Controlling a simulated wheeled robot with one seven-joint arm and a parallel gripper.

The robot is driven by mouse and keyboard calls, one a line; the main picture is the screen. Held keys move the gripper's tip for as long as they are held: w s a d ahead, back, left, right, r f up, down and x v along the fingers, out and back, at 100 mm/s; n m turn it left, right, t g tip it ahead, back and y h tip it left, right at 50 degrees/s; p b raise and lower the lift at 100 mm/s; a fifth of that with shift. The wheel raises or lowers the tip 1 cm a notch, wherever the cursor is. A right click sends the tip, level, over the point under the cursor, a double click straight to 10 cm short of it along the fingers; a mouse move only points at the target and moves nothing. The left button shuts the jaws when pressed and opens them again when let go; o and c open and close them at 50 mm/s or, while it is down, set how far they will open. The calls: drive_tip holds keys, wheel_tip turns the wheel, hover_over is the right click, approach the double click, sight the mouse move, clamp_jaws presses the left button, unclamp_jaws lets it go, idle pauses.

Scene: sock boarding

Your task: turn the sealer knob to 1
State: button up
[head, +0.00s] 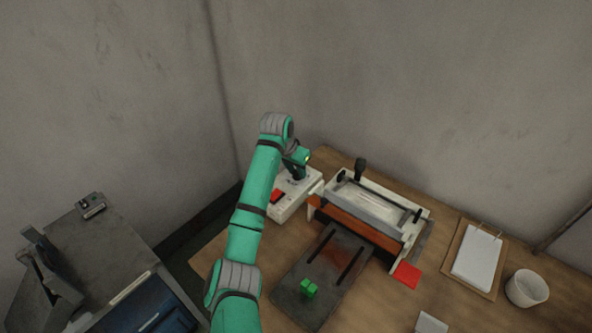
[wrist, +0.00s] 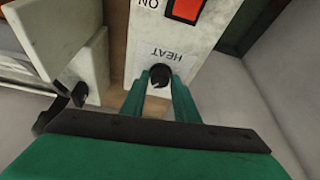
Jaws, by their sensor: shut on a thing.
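The sealer's control box (head: 288,208) is off-white and stands at the back left of the wooden table. It carries a red switch (head: 277,195), which also shows in the wrist view (wrist: 186,8) beside the word ON. The black knob (wrist: 160,74) sits below the word HEAT, upside down in the wrist view. My gripper (wrist: 161,82) is shut on the knob, one green finger on each side. In the head view my gripper (head: 297,172) is above the box and hides the knob. I cannot read any number or the knob's setting.
The sealer (head: 375,207) with its black handle stands right of the box. A dark plate (head: 285,287) with a green block (head: 309,288) lies in front. A red square (head: 407,275), a clipboard (head: 476,257) and a white cup (head: 526,289) are to the right.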

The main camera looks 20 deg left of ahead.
drive_tip(key=n, duration=0.1)
drive_tip(key=n+y, duration=0.1)
drive_tip(key=n, duration=0.1)
drive_tip(key=shift+d+n, duration=0.25)
drive_tip(key=shift+n, duration=0.05)
drive_tip(key=n+y, duration=0.2)
drive_tip(key=n, duration=0.2)
drive_tip(key=shift+d+n, duration=0.1)
drive_tip(key=shift+n, duration=0.2)
drive_tip(key=n+g+y, duration=0.1)
drive_tip(key=n, duration=0.3)
drive_tip(key=shift+w+d, duration=0.1)
drive_tip(key=shift+w, duration=0.05)
drive_tip(key=shift+n+g+y, duration=0.6)
drive_tip(key=shift+n+g, duration=0.2)
drive_tip(key=shift+n, duration=1.3)
drive_tip(key=o, duration=1)
drive_tip(key=shift+o, duration=0.2)
drive_tip(key=shift+r, duration=0.1)
